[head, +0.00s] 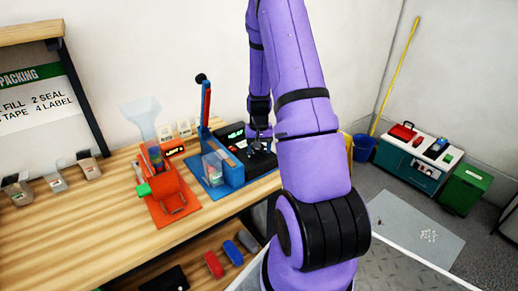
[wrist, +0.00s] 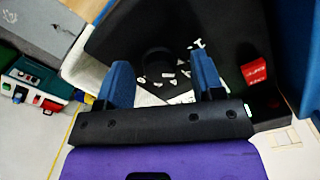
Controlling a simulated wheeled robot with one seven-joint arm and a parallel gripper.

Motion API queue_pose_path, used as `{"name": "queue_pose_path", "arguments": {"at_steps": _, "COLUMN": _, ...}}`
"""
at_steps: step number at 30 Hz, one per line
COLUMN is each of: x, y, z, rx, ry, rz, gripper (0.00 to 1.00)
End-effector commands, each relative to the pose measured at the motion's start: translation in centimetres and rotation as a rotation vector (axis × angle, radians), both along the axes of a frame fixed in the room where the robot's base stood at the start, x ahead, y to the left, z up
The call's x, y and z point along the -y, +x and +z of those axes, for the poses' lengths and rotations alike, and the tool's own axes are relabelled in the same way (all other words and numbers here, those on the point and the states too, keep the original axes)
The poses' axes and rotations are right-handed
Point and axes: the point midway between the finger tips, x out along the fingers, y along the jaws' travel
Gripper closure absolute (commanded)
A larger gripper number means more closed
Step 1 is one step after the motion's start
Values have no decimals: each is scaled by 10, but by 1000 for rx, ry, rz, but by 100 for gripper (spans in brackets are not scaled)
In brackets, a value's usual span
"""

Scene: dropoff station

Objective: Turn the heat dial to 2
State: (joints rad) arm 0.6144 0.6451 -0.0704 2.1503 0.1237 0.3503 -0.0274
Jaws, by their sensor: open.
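The heat dial (wrist: 157,63) seems to be the dark round shape on the sealer's black panel in the wrist view, between and beyond my fingers. White marks lie around it, too blurred to read, so its setting cannot be told. My gripper (wrist: 161,84) is open, with its two blue fingers apart on either side of the dial; whether they touch it cannot be told. In the head view my gripper (head: 258,138) is over the black unit (head: 262,160) and hides most of its top.
The blue sealer frame (head: 217,168) with an upright lever (head: 205,103) stands just left of my gripper. An orange stand (head: 172,198) with a funnel (head: 141,115) is farther left on the wooden bench (head: 95,235). The wall is close behind.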

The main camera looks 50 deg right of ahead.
Motion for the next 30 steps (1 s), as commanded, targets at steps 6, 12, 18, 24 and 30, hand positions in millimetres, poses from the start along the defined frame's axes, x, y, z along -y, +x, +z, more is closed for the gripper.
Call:
{"name": "queue_pose_path", "arguments": {"at_steps": 6, "x": 1, "y": 0, "z": 25, "rx": 3, "ry": -3, "rz": 0, "gripper": 39}}
{"name": "queue_pose_path", "arguments": {"at_steps": 12, "x": 0, "y": 1, "z": 63, "rx": 4, "ry": -3, "rz": 1, "gripper": 39}}
{"name": "queue_pose_path", "arguments": {"at_steps": 18, "x": 1, "y": 1, "z": 93, "rx": 2, "ry": -2, "rz": 0, "gripper": 39}}
{"name": "queue_pose_path", "arguments": {"at_steps": 24, "x": 0, "y": 0, "z": 105, "rx": 1, "ry": -1, "rz": 0, "gripper": 39}}
{"name": "queue_pose_path", "arguments": {"at_steps": 30, "x": 0, "y": 0, "z": 106, "rx": 0, "ry": 0, "rz": 0, "gripper": 39}}
